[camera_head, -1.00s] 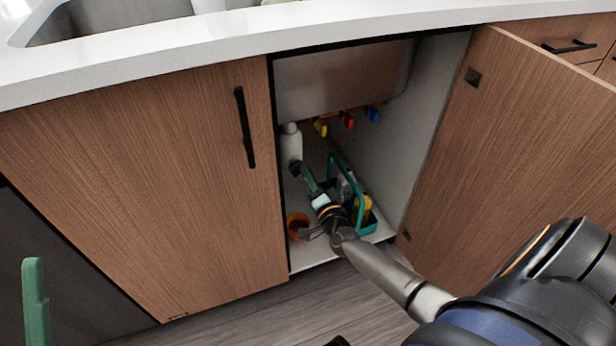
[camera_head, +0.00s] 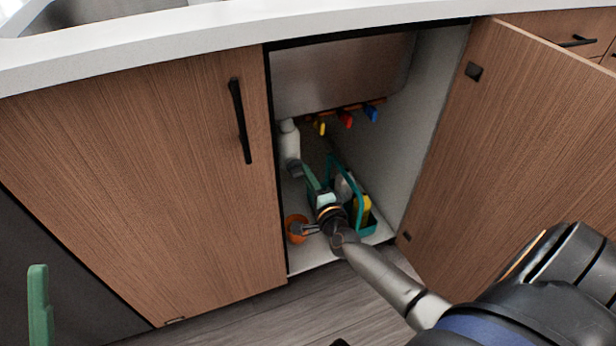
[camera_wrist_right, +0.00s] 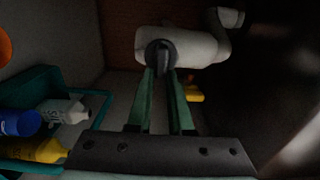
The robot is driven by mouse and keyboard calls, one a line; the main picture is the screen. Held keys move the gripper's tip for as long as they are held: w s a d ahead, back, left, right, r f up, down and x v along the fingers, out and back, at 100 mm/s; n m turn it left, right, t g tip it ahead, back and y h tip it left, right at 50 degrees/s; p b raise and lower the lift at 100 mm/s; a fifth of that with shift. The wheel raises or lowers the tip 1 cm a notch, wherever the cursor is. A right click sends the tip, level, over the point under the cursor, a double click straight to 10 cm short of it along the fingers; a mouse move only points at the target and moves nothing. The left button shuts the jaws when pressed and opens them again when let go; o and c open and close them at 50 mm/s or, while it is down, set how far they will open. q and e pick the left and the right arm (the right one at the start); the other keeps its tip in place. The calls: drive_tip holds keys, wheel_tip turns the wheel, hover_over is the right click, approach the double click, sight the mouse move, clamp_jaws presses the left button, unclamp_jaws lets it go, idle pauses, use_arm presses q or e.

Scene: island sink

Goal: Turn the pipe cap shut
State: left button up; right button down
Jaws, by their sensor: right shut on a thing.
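The dark grey pipe cap (camera_wrist_right: 160,56) sits on the end of the white pipe (camera_wrist_right: 196,48) in the right wrist view. In the head view the cap (camera_head: 294,169) shows at the bottom of the white pipe (camera_head: 290,142), inside the open cabinet. My right gripper (camera_wrist_right: 162,72) has its green fingers closed on the raised grip of the cap; it also shows in the head view (camera_head: 303,171). The fingers hide part of the cap. One green finger of my left gripper (camera_head: 40,308) shows at the lower left of the head view, away from the cabinet; its opening cannot be judged.
A teal caddy (camera_head: 371,229) with bottles stands right of my right wrist. An orange cup (camera_head: 291,224) is near the cabinet's left front edge. Yellow, red and blue valve handles (camera_head: 346,119) are behind. The open door (camera_head: 500,150) bounds the right side.

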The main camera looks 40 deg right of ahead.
drive_tip(key=shift+f, duration=0.1)
drive_tip(key=c, duration=0.8)
unclamp_jaws()
drive_tip(key=p+v, duration=0.3)
drive_tip(key=v, duration=0.9)
drive_tip(key=shift+s+p, duration=0.3)
